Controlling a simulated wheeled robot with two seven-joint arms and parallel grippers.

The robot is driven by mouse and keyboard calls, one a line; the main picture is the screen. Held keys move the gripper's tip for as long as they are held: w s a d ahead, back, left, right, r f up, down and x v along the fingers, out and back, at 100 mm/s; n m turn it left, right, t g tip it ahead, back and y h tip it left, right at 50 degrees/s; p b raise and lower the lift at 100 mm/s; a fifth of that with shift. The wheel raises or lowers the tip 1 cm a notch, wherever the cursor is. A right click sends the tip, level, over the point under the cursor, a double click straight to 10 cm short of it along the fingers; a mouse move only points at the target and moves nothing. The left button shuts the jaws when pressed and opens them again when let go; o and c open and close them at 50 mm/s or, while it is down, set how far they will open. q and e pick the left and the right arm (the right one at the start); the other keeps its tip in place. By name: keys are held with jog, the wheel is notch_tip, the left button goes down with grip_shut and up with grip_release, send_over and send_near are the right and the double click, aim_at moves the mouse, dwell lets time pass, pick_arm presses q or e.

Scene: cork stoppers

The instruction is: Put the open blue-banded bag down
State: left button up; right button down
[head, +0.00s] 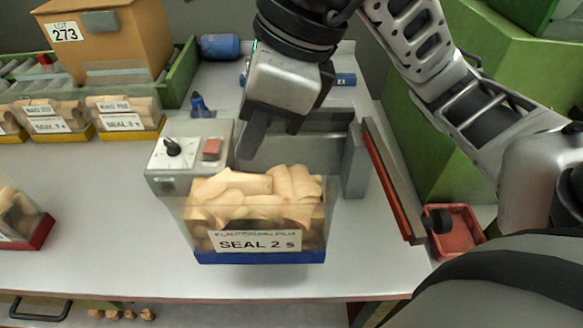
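The open blue-banded bag (262,240) is clear, full of tan cork stoppers, and labelled "SEAL 2 s". It stands upright in front of the grey sealing machine (190,150), near the front of the table. A soft shadow shows under it; I cannot tell whether its base touches the table. My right gripper (262,142) points down from above, with a dark finger ending just at the bag's back top edge. The other finger is partly hidden, so I cannot tell whether they grip the bag wall. My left gripper is out of view.
Yellow-banded bags (122,118) stand at the left, and a red-banded bag (25,222) at the left edge. The sealer's red-edged lever (390,185) and a red tray (455,228) are on the right. The white table (110,220) is clear left of the bag.

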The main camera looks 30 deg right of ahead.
jog(key=w+d+f+b, duration=0.1)
jog(key=w+d+f, duration=0.4)
jog(key=d+f, duration=0.5)
jog(key=shift+w+f, duration=0.4)
jog(key=shift+f, duration=0.6)
jog(key=shift+d, duration=0.1)
jog(key=shift+f+b, duration=0.2)
jog(key=shift+b, duration=0.25)
jog(key=c, duration=1.6)
grip_release()
jog(key=shift+c, duration=0.2)
jog(key=shift+r, duration=0.1)
